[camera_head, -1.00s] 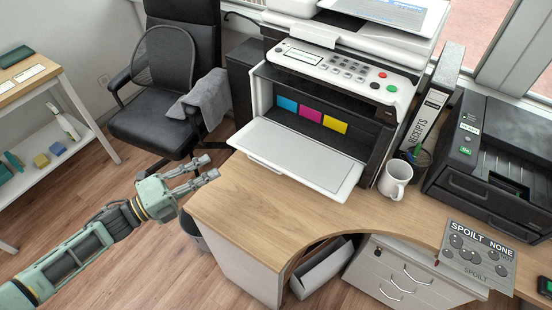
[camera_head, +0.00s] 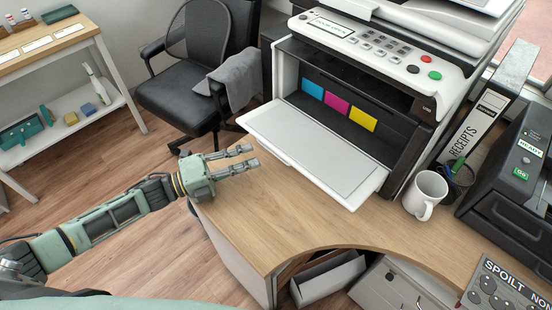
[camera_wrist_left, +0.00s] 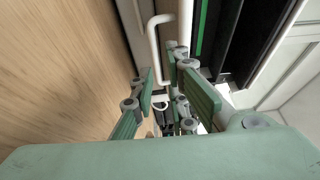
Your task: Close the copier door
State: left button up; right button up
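The copier (camera_head: 365,75) stands on the desk with its white door (camera_head: 315,150) folded down and open, sticking out over the desktop. Cyan, magenta and yellow blocks show inside. My left gripper (camera_head: 250,157) is just left of the door's near-left edge, over the desk's left edge, fingers pointing towards the door. Its fingers are parted and empty. In the left wrist view, the two finger pads (camera_wrist_left: 172,92) stand apart, with a white bent bar (camera_wrist_left: 154,48), seemingly the door's handle, beyond them; contact cannot be told. My right gripper is out of view.
A white mug (camera_head: 425,192), a pen cup (camera_head: 458,177) and a receipts binder (camera_head: 482,125) stand right of the copier, beside a black printer (camera_head: 515,170). The desktop (camera_head: 265,215) before the door is clear. An office chair (camera_head: 190,95) stands behind left.

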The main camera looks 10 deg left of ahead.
pick_arm(q)
jog(key=shift+f, duration=0.45)
jog(key=shift+x, duration=3.85)
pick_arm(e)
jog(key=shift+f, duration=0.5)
pick_arm(q)
grip_shut()
